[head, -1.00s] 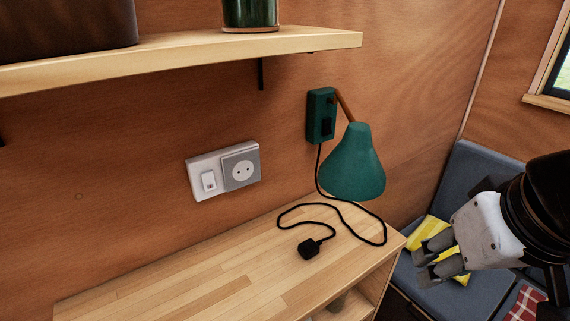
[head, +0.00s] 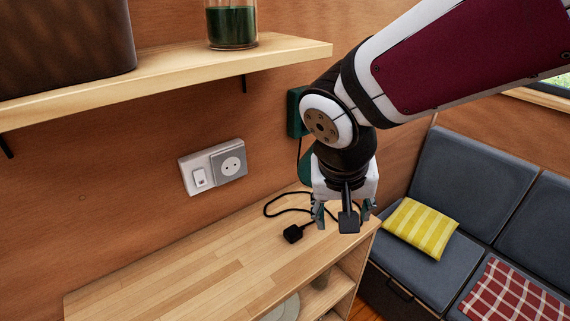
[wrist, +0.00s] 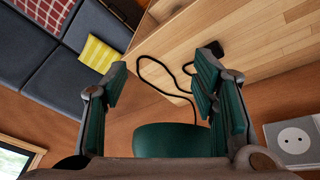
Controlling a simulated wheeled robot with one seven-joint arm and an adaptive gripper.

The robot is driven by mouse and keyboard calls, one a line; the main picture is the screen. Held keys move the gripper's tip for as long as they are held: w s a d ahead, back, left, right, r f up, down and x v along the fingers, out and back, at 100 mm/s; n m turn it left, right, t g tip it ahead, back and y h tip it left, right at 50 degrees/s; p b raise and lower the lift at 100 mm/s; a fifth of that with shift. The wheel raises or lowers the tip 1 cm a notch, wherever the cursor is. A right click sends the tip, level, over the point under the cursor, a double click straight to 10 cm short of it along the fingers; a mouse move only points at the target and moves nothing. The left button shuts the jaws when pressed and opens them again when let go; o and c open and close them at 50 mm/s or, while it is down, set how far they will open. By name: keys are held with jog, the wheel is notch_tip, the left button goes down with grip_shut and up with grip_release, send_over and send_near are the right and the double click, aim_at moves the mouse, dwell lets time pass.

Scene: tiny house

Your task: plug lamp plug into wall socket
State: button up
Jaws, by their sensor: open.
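The black lamp plug (head: 293,234) lies on the wooden counter (head: 190,270), with its black cord (head: 285,200) looped behind it. The plug also shows in the wrist view (wrist: 217,48), beyond the fingers. My gripper (head: 342,214) is open and empty, pointing down above the counter's right end, to the right of the plug. The wall socket (head: 231,166) is on a grey plate beside a white switch (head: 200,177); it also shows in the wrist view (wrist: 293,140). The green lamp (head: 305,168) is mostly hidden behind my arm; its shade (wrist: 168,139) shows between the fingers in the wrist view.
A wooden shelf (head: 150,85) with a dark pot (head: 65,35) and a green jar (head: 231,26) hangs above the socket. A grey sofa (head: 460,180) with a yellow cushion (head: 421,228) stands at the right. The counter's left part is clear.

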jog(key=w+a+f+m, duration=0.1)
jog(key=a+f+m, duration=0.2)
jog(key=a, duration=0.3)
jog(key=w+a+f+m+h, duration=0.1)
jog(key=a+f+m, duration=0.2)
jog(key=a+f, duration=0.2)
jog(key=w+a+f+m+g, duration=0.1)
jog(key=w+a+f+m, duration=0.1)
jog(key=a, duration=0.5)
notch_tip(320, 180, down, 3)
jog(key=shift+r+m+h+b, duration=0.2)
jog(key=shift+m+h+b, duration=0.1)
jog(key=shift+m, duration=0.2)
jog(key=shift+w+a+m, duration=0.1)
jog(key=shift+a+m, duration=0.2)
send_over(295, 229)
jog(key=s+a, duration=0.1)
jog(key=a, duration=0.1)
jog(key=shift+s+d, duration=0.1)
jog(key=shift+s, duration=0.05)
jog(key=shift+f, duration=0.15)
